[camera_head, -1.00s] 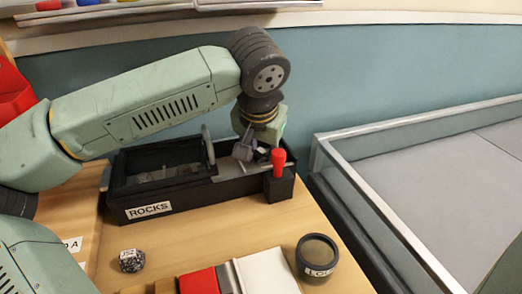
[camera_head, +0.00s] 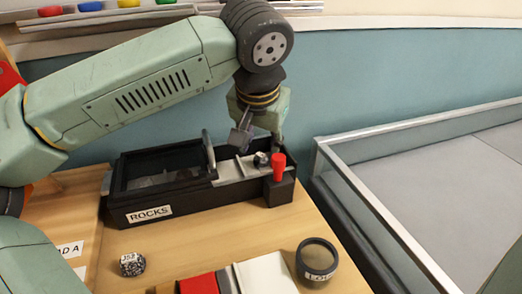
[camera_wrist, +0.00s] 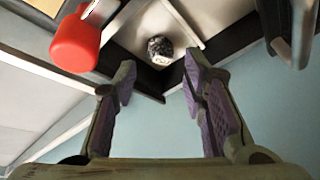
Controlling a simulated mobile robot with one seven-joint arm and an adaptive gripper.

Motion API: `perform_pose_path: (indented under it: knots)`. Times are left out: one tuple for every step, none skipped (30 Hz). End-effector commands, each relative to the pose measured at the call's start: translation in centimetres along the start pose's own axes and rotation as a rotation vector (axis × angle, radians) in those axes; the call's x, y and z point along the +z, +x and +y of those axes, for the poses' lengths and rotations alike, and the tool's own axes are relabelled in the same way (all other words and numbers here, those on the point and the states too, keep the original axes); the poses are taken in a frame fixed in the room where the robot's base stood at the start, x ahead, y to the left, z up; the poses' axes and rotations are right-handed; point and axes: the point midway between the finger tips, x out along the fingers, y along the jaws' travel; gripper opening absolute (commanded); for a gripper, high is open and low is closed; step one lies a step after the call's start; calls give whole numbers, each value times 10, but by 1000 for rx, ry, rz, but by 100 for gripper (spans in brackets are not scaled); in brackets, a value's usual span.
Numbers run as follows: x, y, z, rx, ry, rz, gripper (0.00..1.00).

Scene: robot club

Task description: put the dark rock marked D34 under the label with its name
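A small dark rock with a white mark (camera_head: 261,159) lies in the pale right-hand compartment of the black box labelled ROCKS (camera_head: 190,212). It also shows in the wrist view (camera_wrist: 160,48), beyond my fingertips; its mark is too small to read. My gripper (camera_head: 257,140) is open and empty above that compartment, apart from the rock. In the wrist view its two purple-padded fingers (camera_wrist: 158,75) stand wide apart. Another dark speckled rock with a white tag (camera_head: 132,263) lies on the table; I cannot read its tag surely. A label ending in "D A" (camera_head: 69,249) is partly hidden at left.
A red-topped black post (camera_head: 279,168) stands at the box's front right corner and shows large in the wrist view (camera_wrist: 75,42). A glass-walled enclosure (camera_head: 400,140) is at right.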

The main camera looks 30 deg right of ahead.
Motion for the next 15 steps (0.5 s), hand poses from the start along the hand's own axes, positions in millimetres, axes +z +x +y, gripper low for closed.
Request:
perform_pose_path:
  knots:
    - [-1, -13, -1, -2, -1, 3, 39]
    - [-1, -20, -1, -1, -2, 3, 39]
    - [-1, -28, -1, -2, -2, 2, 39]
    - [-1, -34, -1, -2, -2, 2, 39]
    - [-1, -39, 0, -1, -1, 2, 39]
    - [-1, -45, -1, -2, -1, 1, 39]
    - [-1, -50, -1, -2, -2, 2, 39]
    - [-1, -54, -1, -1, -2, 2, 39]
    - [0, -58, 0, 0, -1, 1, 39]
    - [0, -60, 0, 0, -1, 0, 39]
    - [0, -63, 0, -1, 0, 0, 39]
    - [0, -65, 0, -1, 0, 0, 39]
    - [0, -66, 0, -1, 0, 0, 39]
    - [0, -67, 0, -1, 0, 0, 39]
    - [0, -68, 0, -1, 0, 0, 39]
